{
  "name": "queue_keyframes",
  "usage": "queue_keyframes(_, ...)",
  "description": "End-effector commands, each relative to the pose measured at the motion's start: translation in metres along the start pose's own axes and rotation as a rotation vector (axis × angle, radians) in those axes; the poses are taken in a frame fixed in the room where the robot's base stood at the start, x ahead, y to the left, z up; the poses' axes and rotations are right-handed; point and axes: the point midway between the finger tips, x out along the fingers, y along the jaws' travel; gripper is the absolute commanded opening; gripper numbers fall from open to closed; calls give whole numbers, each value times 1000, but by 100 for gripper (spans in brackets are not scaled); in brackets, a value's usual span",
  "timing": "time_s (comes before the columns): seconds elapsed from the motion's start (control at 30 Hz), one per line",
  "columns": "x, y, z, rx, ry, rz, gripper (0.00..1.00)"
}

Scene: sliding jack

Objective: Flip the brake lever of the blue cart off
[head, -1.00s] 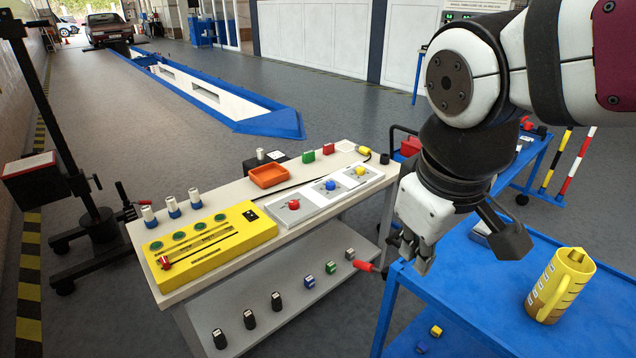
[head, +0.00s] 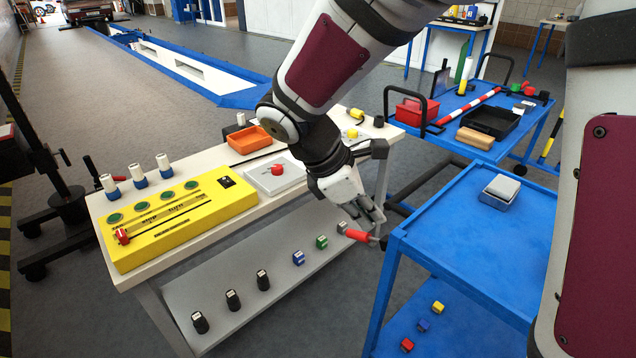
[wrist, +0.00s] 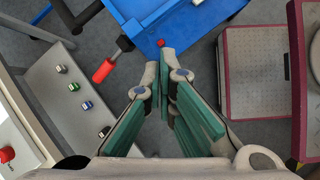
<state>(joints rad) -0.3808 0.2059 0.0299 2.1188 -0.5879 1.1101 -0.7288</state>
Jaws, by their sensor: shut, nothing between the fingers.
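The blue cart (head: 470,230) stands at the right, close to the white workbench. Its brake lever, with a red handle (head: 358,235), sticks out to the left from the cart's near-left corner post. In the wrist view the red handle (wrist: 103,71) lies left of my fingers, on a dark stem joined to the blue cart (wrist: 165,25). My gripper (head: 377,216) is shut and empty, just above and beside the lever in the head view. In the wrist view my gripper (wrist: 166,66) shows a clear sideways gap to the red handle. I cannot tell their height difference.
The white workbench (head: 140,265) stands left, with a yellow panel (head: 180,220) and an orange tray (head: 249,139) on top. A grey box (head: 500,190) lies on the blue cart. Another blue cart (head: 440,140) stands behind, with a red bin and black tray. Floor shows between bench and cart.

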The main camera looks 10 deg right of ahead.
Motion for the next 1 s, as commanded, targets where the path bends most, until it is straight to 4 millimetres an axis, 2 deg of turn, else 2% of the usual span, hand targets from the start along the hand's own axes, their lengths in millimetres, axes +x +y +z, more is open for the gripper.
queue_keyframes(0.03,14,8,-16,-64,-26,1,0)
queue_keyframes(0.3,65,39,-81,-391,-160,12,0)
queue_keyframes(0.6,117,60,-149,-703,-293,18,0)
queue_keyframes(0.8,132,66,-170,-802,-337,20,0)
queue_keyframes(1.0,134,66,-174,-821,-345,20,0)
